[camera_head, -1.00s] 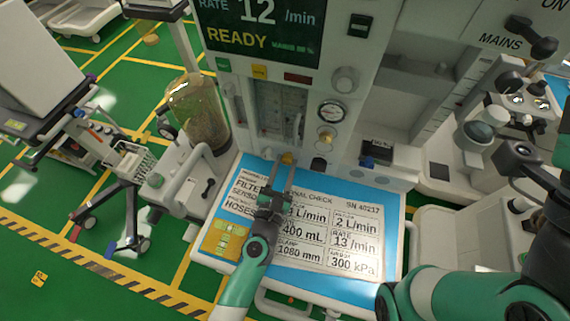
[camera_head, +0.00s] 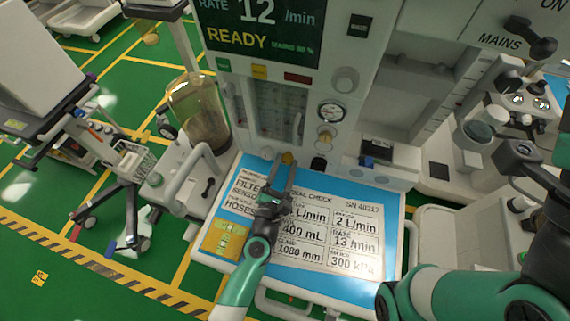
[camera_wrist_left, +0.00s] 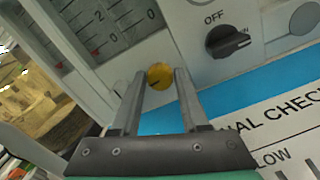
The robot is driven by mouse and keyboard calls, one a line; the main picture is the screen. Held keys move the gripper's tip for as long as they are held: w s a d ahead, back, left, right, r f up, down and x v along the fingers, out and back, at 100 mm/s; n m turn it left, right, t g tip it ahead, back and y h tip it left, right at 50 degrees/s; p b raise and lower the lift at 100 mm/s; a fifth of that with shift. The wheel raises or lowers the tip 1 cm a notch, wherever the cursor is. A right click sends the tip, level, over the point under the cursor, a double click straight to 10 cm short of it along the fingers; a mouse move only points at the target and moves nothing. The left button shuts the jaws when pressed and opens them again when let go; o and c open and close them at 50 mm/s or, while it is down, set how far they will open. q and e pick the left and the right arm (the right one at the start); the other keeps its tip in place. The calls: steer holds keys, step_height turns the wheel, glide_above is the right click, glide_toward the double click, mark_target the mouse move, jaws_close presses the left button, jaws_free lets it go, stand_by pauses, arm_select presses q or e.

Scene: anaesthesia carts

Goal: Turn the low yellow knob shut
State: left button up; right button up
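The low yellow knob (camera_head: 287,158) sits low on the front of the machine, below the flow tubes. The left wrist view shows it as a round yellow knob (camera_wrist_left: 160,76) with a dark mark on its face. My left gripper (camera_head: 284,163) reaches up to it over the blue-edged work surface. In the left wrist view, the fingertips of this gripper (camera_wrist_left: 159,74) stand on either side of the knob, with a visible gap on each side. The fingers are open. My right arm shows at the right edge; its gripper is out of view.
A black OFF/ON switch (camera_wrist_left: 229,41) is close to the right of the knob. A gauge (camera_head: 332,111) with a brass-coloured knob (camera_head: 326,138) sits above right. A clear canister (camera_head: 198,112) stands to the left. The printed check card (camera_head: 335,225) lies under my left arm.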

arm_select(q)
steer(key=shift+o, duration=0.2)
steer(key=shift+s, duration=0.1)
steer(key=shift+s+a+r, duration=0.1)
steer(key=shift+s, duration=0.2)
steer(key=p+v, duration=0.3)
steer(key=v, duration=0.8)
steer(key=shift+w+a, duration=0.1)
